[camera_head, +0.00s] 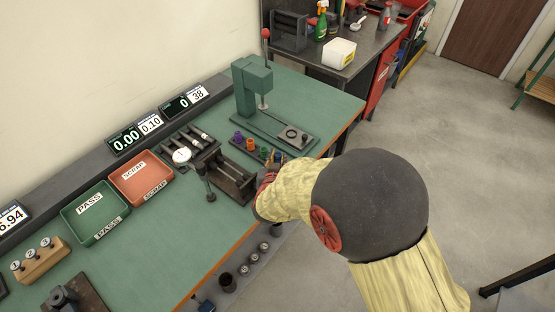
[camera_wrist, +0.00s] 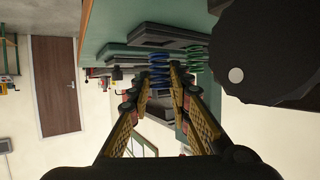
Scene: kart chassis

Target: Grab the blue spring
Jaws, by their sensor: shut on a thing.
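The blue spring (camera_wrist: 159,72) stands between the two fingertips of my gripper (camera_wrist: 161,84) in the wrist view, which shows the bench at the top. The fingers are closed on it. In the head view, the blue spring (camera_head: 278,157) is a small blue spot beside my gripper (camera_head: 272,164), partly hidden by the fingers. A green spring (camera_wrist: 196,58) is just right of the blue one in the wrist view. In the head view, the green spring (camera_head: 263,152), an orange spring (camera_head: 250,144) and a purple spring (camera_head: 238,138) stand in a row on a dark holder.
A green press (camera_head: 253,85) with a red-knobbed lever stands behind the springs. A dark metal fixture (camera_head: 224,173) is left of my gripper. A red scrap tray (camera_head: 141,178) and a green pass tray (camera_head: 95,211) lie farther left. Bare green bench shows in front of them.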

